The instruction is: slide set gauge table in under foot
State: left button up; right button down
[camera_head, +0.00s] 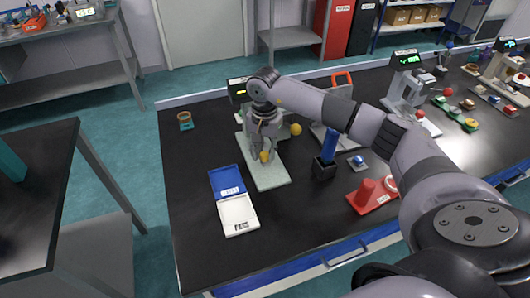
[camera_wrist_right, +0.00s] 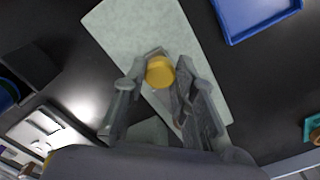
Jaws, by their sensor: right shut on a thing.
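A thickness-gauge-like device with a dark display (camera_head: 238,88) stands on a pale green-white base plate (camera_head: 269,178), mostly behind my right arm. My right gripper (camera_head: 265,158) points down over the plate and is shut on a small piece with a yellow round knob. In the right wrist view the yellow knob (camera_wrist_right: 160,72) sits between the fingertips, on a small grey part over the pale plate (camera_wrist_right: 112,35). The gauge's foot is hidden by my arm and gripper, so I cannot tell how the piece stands to it. My left gripper is not in view.
A yellow ball (camera_head: 295,129), a black holder with a blue handle (camera_head: 325,167) and a red stand (camera_head: 367,197) are to the right.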

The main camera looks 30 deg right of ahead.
jog(key=c, duration=1.8)
grip_release()
jog(key=shift+w+r, duration=0.2)
jog(key=shift+o, duration=1)
jog(key=o, duration=0.3)
jog(key=shift+f, duration=0.15)
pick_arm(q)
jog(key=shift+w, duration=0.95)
pick_arm(e)
notch_tip(320, 180, up, 12)
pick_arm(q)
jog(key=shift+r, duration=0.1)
